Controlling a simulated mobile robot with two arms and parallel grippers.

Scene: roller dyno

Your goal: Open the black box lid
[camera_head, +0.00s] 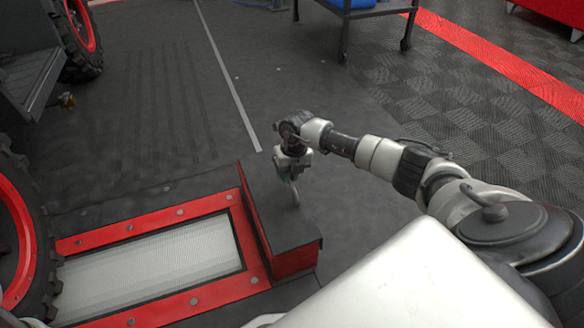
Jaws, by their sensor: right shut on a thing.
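The black box (287,229) has a flat dark top and a red end face, and sits at the right end of the red-framed roller bed. Its lid looks closed, lying flat. My right arm reaches in from the right, and my right gripper (293,190) points down at the right edge of the lid, near the box's middle. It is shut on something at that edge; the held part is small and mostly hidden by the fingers. My left gripper is not in view.
The red frame (190,212) surrounds a pale roller surface (150,268). A vehicle with red-rimmed wheels (18,240) stands at the left. A wheeled cart (350,12) is at the top. The dark floor right of the box is clear.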

